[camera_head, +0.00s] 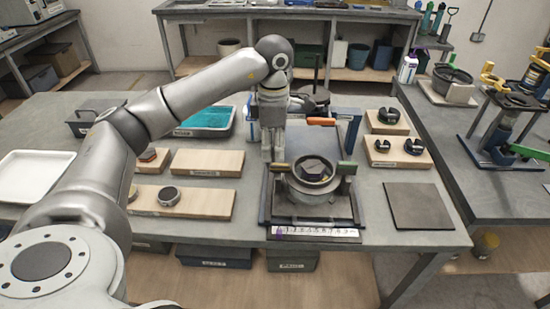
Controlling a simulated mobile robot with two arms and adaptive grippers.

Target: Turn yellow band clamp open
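A frame (352,215) on the table holds a round grey pot-like part (308,200) with a dark piece inside. A short yellow lever (280,167) is at the left of this part; it seems to be the yellow band clamp. A green lever (347,165) is at the right and an orange one (321,121) behind. My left gripper (272,158) points down just behind the yellow lever. Its fingers look close together, but the gap is too small to judge, and I cannot tell whether it touches the lever. My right gripper is not in view.
Wooden boards (208,163) lie left of the frame, one bearing a round part (168,196). Boards with dark rings (383,145) and a dark plate (418,206) lie to the right. A blue tray (205,122) is behind; a white tray (32,175) is far left.

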